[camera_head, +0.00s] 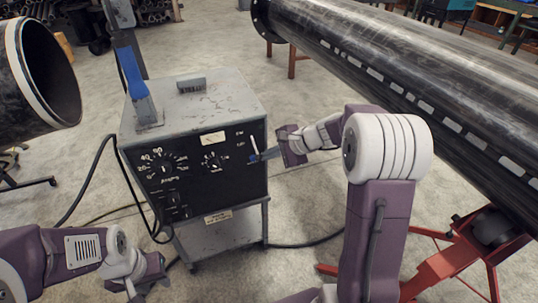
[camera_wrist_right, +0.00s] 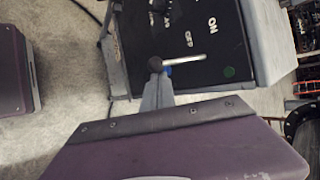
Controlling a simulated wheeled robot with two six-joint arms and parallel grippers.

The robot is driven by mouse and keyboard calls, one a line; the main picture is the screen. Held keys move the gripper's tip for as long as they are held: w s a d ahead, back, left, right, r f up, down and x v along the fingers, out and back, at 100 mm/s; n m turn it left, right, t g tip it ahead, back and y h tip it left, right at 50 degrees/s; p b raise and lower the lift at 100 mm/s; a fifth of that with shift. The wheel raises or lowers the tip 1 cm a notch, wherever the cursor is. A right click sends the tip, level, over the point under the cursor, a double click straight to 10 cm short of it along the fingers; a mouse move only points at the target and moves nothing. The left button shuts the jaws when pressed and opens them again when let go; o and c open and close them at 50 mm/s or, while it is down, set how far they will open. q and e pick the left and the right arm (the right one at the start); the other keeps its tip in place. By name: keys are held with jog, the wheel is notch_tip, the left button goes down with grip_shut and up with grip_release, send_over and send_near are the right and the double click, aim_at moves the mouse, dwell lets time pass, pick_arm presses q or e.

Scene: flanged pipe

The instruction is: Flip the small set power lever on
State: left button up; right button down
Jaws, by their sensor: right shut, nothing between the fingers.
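The small power set (camera_head: 195,110) is a grey box on a stand with a black front panel of dials. Its lever (camera_head: 253,146) is at the panel's right edge, by small white labels. In the right wrist view the lever (camera_wrist_right: 186,60) is a silver rod with a dark round end, near the "ON" lettering. My right gripper (camera_head: 264,155) is shut and empty at the lever; its grey fingertips (camera_wrist_right: 156,92) overlap the dark end in view, and I cannot tell whether they touch. My left gripper (camera_head: 140,286) is low at the left, away from the set; its opening is unclear.
A long black flanged pipe (camera_head: 430,80) on red stands (camera_head: 450,260) fills the right side. Another pipe end (camera_head: 45,75) is at the upper left. Cables (camera_head: 92,185) run beside the set. Concrete floor (camera_head: 300,220) is open between the set and my right arm.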

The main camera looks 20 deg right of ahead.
notch_tip(320, 180, up, 6)
jog(key=g+p, duration=0.2)
jog(key=p, duration=1.1)
jog(key=m+g+p, duration=0.1)
jog(key=g+p, duration=0.2)
jog(key=p, duration=1.1)
jog(key=shift+w+m+g+h, duration=0.1)
jog(key=shift+m+g+h, duration=0.2)
jog(key=shift+r+p, duration=0.75)
jog(key=shift+p, duration=0.1)
